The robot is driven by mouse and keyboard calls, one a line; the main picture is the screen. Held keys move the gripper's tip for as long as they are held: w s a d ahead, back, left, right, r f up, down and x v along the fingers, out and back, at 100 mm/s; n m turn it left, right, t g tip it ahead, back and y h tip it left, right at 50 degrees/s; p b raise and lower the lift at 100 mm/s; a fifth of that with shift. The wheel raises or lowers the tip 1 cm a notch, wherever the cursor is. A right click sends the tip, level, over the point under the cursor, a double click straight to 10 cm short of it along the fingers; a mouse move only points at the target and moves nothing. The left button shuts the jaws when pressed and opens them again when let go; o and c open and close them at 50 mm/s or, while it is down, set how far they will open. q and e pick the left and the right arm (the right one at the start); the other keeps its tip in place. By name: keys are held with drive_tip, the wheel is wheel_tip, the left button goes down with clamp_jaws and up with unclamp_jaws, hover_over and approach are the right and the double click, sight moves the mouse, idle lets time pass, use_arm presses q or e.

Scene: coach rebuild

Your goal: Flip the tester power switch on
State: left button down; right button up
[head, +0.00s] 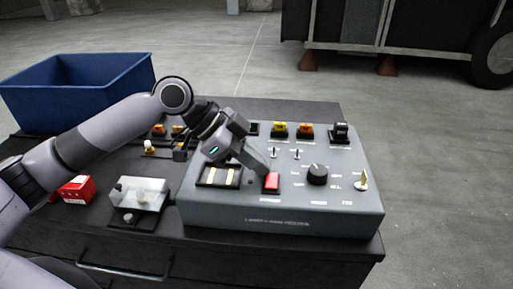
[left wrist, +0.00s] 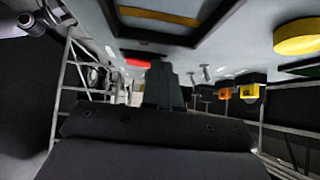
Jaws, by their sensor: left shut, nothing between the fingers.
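The tester (head: 285,220) is a grey box with a sloped panel on the dark bench. Its red rocker switch (head: 272,182) sits near the panel's front edge, left of a black round knob (head: 317,174). My left gripper (head: 264,168) is shut and empty, its tips pointing down at the red switch's back edge. I cannot tell whether they touch it. In the left wrist view the red switch (left wrist: 138,63) shows just left of the shut fingers (left wrist: 162,72). Which way the rocker is tilted is not clear. My right gripper is not in view.
Left of the switch is a recessed bay (head: 218,176) with pale strips. Small toggles, yellow and orange connectors (head: 280,130) and a brass-coloured lever (head: 362,180) stand on the panel.

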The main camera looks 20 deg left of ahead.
use_arm(q)
drive_tip(key=shift+f+b, duration=0.1)
drive_tip(key=shift+b, duration=0.2)
drive_tip(key=shift+s+d+r+p, duration=0.25)
drive_tip(key=shift+s+r+p, duration=0.05)
drive_tip(key=shift+s+p, duration=0.4)
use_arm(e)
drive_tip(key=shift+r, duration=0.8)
